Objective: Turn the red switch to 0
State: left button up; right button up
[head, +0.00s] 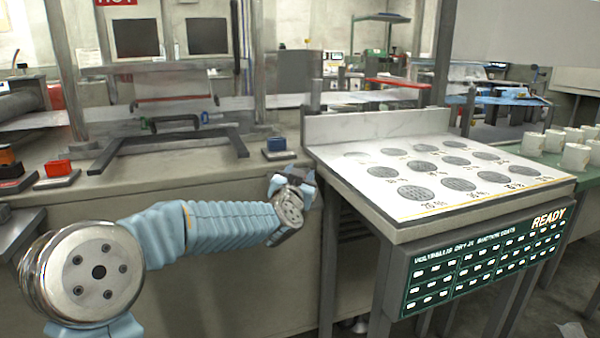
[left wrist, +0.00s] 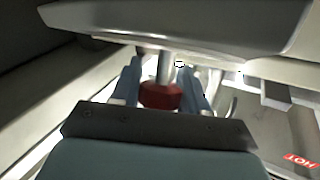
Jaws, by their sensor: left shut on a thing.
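My left arm comes in from the left in the head view, and its gripper (head: 296,183) is at the counter's front edge, beside the white tilted table. In the left wrist view, the left gripper (left wrist: 161,88) has its two blue fingers on either side of a red knob-like part (left wrist: 160,96), shut on it. A grey shaft (left wrist: 163,66) meets this red part. I take it for the red switch; its markings and setting cannot be read. In the head view it is hidden by the gripper and wrist. My right gripper is not in view.
The white table (head: 425,205) with round perforated discs stands right of the gripper, close to it. On the counter are a blue-topped block (head: 276,145) just behind the gripper and a red-topped block (head: 58,168) at the left. White cups (head: 576,157) stand far right.

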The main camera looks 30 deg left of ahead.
pick_arm(q)
jog(key=n+y, duration=0.2)
jog(key=y, duration=0.1)
jog(key=shift+n+g, duration=0.3)
jog(key=shift+n, duration=0.1)
jog(key=shift+s+a+n+g+y, duration=0.1)
jog(key=shift+n+g+y, duration=0.3)
jog(key=shift+n+y, duration=0.3)
jog(key=shift+s+a+n+g+y, duration=0.1)
jog(key=shift+n+g+y, duration=0.3)
jog(key=shift+n+y, duration=0.3)
jog(key=o, duration=1)
jog(key=shift+c, duration=0.2)
jog(key=b+v, duration=0.1)
jog(key=v, duration=1.2)
jog(key=shift+s+d, duration=0.2)
jog(key=shift+d, duration=0.1)
